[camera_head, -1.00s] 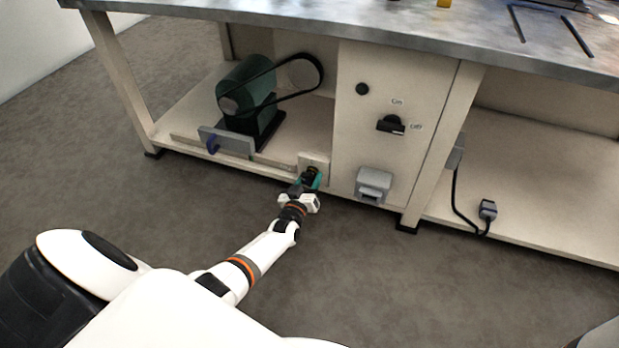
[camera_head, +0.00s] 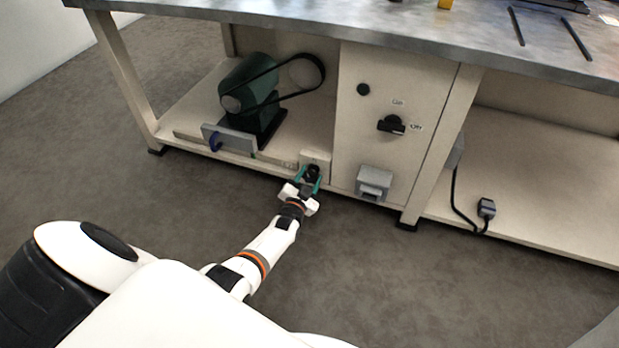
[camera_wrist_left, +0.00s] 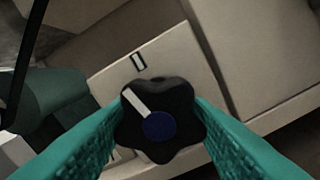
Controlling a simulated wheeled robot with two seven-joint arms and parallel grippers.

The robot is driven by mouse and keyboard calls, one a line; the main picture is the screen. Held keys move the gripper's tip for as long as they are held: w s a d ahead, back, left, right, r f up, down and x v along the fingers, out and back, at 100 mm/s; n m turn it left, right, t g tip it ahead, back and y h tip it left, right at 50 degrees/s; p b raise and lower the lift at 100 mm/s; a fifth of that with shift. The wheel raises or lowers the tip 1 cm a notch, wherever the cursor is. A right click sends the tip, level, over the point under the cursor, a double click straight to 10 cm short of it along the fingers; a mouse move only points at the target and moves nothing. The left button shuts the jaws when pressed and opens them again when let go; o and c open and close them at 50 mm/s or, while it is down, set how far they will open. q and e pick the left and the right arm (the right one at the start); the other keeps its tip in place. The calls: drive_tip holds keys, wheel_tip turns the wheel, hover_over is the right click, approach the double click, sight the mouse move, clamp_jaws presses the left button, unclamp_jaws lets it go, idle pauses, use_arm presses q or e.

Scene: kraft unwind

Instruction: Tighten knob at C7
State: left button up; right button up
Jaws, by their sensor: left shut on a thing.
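The knob is a black lobed knob (camera_wrist_left: 165,104) with a white pointer bar and a blue round centre, in the left wrist view. Its pointer aims up and left, towards a small black-outlined mark (camera_wrist_left: 139,61) on the beige plate behind. My left gripper (camera_wrist_left: 152,130) has its teal fingers on both sides of the knob and is shut on it. In the head view the left gripper (camera_head: 312,180) is at the lower shelf's front edge, with the dark knob (camera_head: 313,171) between its fingers. The label C7 cannot be read. My right gripper is not in view.
A green motor (camera_head: 250,97) with a black belt stands on the lower shelf, behind a grey plate (camera_head: 231,138) with a blue part. Right of the knob are a grey box (camera_head: 374,182) and a black switch (camera_head: 391,124) on the beige panel. The floor in front is clear.

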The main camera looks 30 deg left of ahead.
use_arm(q)
drive_tip(key=shift+s+f+m, duration=0.2)
drive_tip(key=shift+f+m, duration=0.1)
drive_tip(key=shift+m, duration=0.5)
drive_tip(key=o, duration=0.9)
drive_tip(key=shift+o, duration=0.5)
drive_tip(key=shift+r, duration=0.15)
